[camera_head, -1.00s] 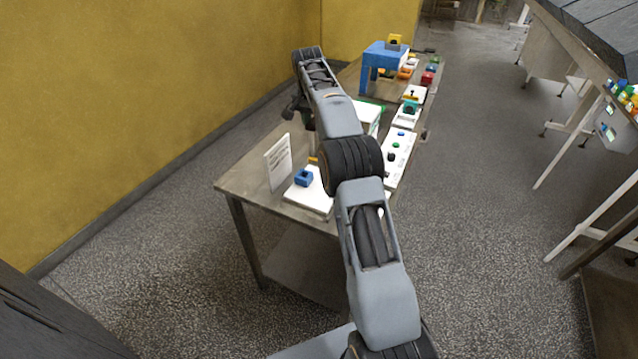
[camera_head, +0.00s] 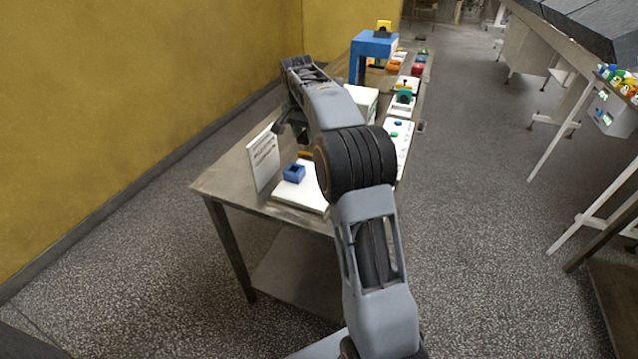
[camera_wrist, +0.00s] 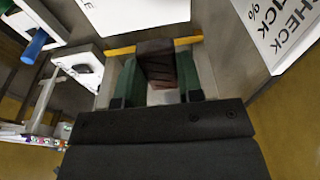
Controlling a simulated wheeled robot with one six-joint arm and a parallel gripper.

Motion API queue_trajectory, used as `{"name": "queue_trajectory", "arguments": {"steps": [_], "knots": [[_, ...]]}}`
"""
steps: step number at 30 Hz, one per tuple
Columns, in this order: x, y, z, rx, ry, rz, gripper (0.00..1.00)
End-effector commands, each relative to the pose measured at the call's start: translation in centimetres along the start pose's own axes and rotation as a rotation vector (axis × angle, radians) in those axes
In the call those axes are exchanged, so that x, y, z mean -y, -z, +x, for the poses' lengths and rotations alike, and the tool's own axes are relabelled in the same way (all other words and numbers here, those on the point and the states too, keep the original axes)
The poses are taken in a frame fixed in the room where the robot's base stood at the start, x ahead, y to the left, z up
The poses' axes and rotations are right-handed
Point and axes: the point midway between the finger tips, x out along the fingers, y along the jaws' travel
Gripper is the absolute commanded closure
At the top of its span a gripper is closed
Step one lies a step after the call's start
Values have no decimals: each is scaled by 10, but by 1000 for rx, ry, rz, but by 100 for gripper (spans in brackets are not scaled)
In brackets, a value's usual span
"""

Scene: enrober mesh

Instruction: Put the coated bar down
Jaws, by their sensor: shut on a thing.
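The coated bar (camera_wrist: 158,62), dark brown, is between the two dark green fingers of my gripper (camera_wrist: 160,82) in the wrist view. My gripper is shut on it. In the head view my gripper (camera_head: 285,122) hangs over the near left part of the table, just behind the standing white sign; the bar cannot be made out there. A yellow strip (camera_wrist: 188,40) shows behind the bar in the wrist view, crossing to both sides of it. I cannot tell whether the bar touches anything below.
The white sign (camera_head: 263,158) stands close to my gripper; its print shows in the wrist view (camera_wrist: 280,25). A white plate (camera_head: 305,198) carries a blue block (camera_head: 293,173). A white box (camera_head: 362,100), a button panel (camera_head: 399,136) and a blue stand (camera_head: 374,46) fill the table (camera_head: 225,187) further back.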

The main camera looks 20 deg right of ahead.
Motion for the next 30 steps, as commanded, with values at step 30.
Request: {"name": "queue_trajectory", "arguments": {"steps": [30], "knots": [[-64, -66, 93, 0, 0, 0, 79]]}}
